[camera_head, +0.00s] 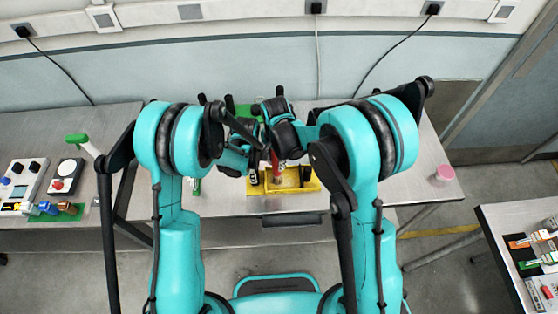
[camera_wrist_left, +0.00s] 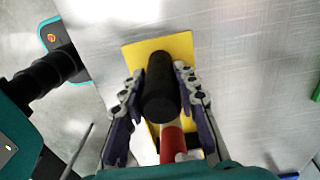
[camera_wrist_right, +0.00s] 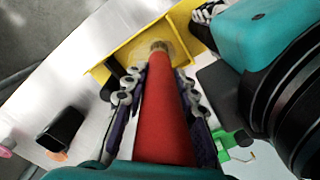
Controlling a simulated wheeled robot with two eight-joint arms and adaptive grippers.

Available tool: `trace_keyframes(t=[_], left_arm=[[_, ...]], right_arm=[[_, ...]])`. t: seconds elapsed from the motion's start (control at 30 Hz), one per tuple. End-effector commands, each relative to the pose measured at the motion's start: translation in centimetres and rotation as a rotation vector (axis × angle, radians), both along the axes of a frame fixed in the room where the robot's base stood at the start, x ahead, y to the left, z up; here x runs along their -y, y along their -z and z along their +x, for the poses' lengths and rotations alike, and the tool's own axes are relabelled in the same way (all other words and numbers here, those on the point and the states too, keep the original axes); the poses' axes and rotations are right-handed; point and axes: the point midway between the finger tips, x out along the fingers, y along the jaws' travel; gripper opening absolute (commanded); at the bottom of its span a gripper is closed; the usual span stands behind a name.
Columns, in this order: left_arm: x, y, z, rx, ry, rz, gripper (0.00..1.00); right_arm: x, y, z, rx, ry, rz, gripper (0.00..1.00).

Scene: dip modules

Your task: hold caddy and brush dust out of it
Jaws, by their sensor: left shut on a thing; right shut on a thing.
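The yellow caddy (camera_head: 312,186) sits at the front edge of the metal table, and its yellow base (camera_wrist_left: 135,55) shows below my left jaws. My left gripper (camera_wrist_left: 160,100) is shut on the caddy's thick black handle (camera_wrist_left: 160,80). My right gripper (camera_wrist_right: 160,85) is shut on the red handle of the brush (camera_wrist_right: 163,120). The brush's tan tip (camera_wrist_right: 160,47) points down at the yellow caddy (camera_wrist_right: 125,55); whether it touches is unclear. In the head view my arms partly cover both grippers and the brush (camera_head: 277,165). Dust cannot be made out.
A pink round container (camera_head: 445,174) stands at the table's right end. A green-topped white stick (camera_head: 80,144) and control boxes (camera_head: 20,185) are on the left. A black box (camera_wrist_right: 63,128) lies near the caddy. Another table (camera_head: 505,225) is at the right. The tabletop right of my arms is mostly clear.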

Motion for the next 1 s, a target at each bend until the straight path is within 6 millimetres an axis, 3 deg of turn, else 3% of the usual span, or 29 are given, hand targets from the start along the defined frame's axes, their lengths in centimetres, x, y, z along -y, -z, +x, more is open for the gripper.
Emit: trace_keyframes(t=[0.2, 0.57, 1.0], left_arm=[[0.4, 0.0, -0.1, 0.000, 0.007, 0.000, 0.00], [0.5, 0.0, -0.1, -0.001, 0.008, -0.003, 0.00], [0.5, 0.1, -0.1, -0.001, 0.008, -0.003, 0.00]], right_arm=[[-1.9, 0.0, 0.0, 0.001, -0.009, 0.006, 0.00], [-3.3, -0.2, 0.2, 0.004, -0.010, 0.009, 0.00], [-1.3, -0.4, 0.2, 0.005, -0.009, 0.009, 0.00]])
